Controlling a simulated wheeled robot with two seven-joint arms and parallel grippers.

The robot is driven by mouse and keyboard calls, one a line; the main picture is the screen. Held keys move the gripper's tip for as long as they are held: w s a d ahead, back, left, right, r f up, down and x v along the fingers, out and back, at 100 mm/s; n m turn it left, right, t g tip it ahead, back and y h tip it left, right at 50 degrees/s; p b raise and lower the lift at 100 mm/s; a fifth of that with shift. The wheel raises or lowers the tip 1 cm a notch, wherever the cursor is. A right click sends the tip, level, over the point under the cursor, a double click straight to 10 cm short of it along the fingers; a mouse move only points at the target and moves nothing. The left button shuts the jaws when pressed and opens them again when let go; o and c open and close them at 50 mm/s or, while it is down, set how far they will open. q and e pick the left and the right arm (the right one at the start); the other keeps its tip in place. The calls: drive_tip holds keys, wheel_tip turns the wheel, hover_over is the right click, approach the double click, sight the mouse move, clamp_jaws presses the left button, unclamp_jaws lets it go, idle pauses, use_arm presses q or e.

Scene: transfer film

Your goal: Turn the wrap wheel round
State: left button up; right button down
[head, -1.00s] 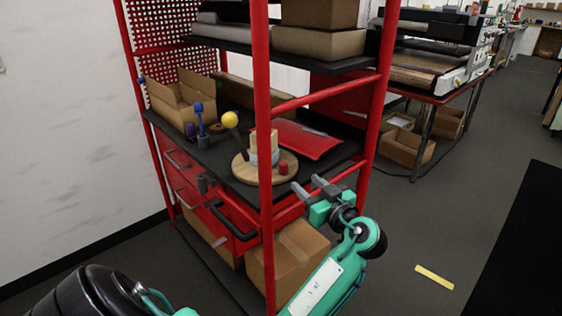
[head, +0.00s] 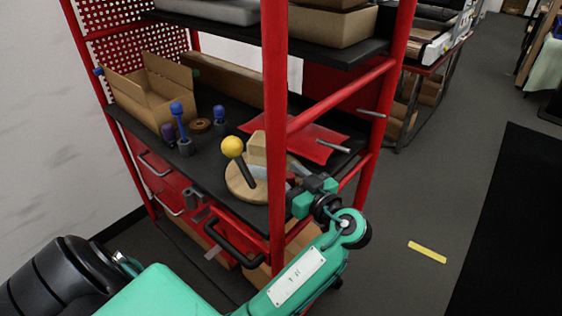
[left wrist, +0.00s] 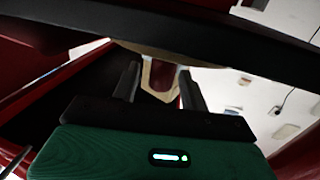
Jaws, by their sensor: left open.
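The wrap wheel (head: 236,186) is a round wooden disc on the black middle shelf of a red rack. It carries a pale block (head: 256,147) and a dark rod with a yellow ball (head: 232,147), tilted left. A red piece shows at its right side, partly hidden. My left gripper (head: 308,178) is at the wheel's right, near the rack's front post; touching or apart cannot be told. In the left wrist view its two fingers (left wrist: 160,88) are apart, with a tan-edged dark red shape beyond and partly between them. My right gripper is not in view.
A red post (head: 274,120) and a slanting red rail (head: 340,95) stand close to my arm. An open cardboard box (head: 150,92), blue-topped tools (head: 178,125) and a red sheet (head: 305,143) share the shelf. Drawers with handles lie below.

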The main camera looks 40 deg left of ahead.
use_arm(q)
drive_tip(key=shift+a, duration=0.1)
clamp_jaws()
idle(0.3)
